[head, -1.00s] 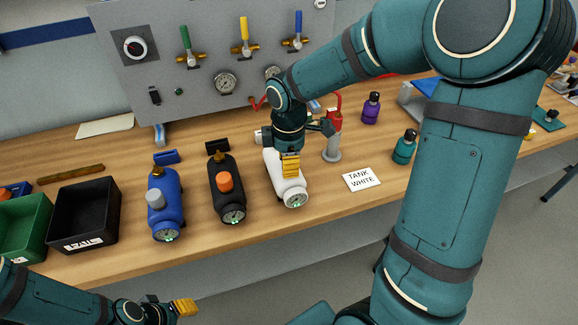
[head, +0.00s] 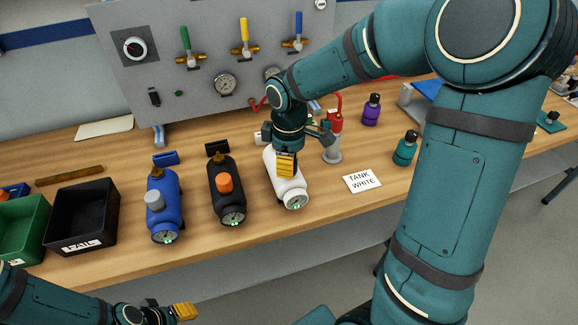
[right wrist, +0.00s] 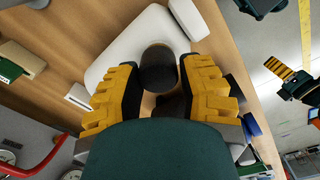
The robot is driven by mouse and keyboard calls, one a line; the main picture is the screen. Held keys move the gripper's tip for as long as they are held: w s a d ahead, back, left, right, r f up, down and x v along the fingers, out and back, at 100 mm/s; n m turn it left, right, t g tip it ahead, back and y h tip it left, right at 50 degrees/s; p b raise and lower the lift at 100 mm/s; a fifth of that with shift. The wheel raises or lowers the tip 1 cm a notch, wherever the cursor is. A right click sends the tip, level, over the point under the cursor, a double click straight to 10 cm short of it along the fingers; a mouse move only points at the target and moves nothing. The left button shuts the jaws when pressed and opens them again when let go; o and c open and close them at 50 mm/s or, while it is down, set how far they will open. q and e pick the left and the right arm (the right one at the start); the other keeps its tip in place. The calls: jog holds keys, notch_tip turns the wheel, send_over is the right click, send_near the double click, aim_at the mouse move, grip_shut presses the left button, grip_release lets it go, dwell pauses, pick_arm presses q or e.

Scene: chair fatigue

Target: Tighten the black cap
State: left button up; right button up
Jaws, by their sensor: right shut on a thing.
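The white tank (head: 292,190) lies on the wooden workbench with its gauge end toward the front edge. My right gripper (head: 286,165) is over the tank's top, pointing down, and hides the black cap in the head view. In the right wrist view the round black cap (right wrist: 158,66) shows between the yellow fingers of my right gripper (right wrist: 162,84), against the white tank body (right wrist: 130,48). The fingers are shut on it. My left gripper (head: 180,311) is low at the left, away from the tanks; its jaw opening is unclear.
A black tank (head: 229,200) with an orange cap and a blue tank (head: 163,217) with a grey cap lie to the left. A card reading "TANK WHITE" (head: 362,181) lies to the right. Black (head: 82,232) and green bins stand at far left. A valve panel (head: 215,55) stands behind.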

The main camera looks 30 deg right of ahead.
jog(key=m, duration=0.3)
jog(key=shift+w+d+m+b, duration=0.1)
jog(key=shift+d+m+b, duration=0.2)
jog(key=shift+m+b, duration=0.1)
grip_shut()
jog(key=m, duration=0.4)
jog(key=shift+d+f, duration=0.1)
jog(key=o, duration=1.1)
grip_release()
jog(key=shift+d, duration=0.1)
jog(key=shift+a, duration=0.2)
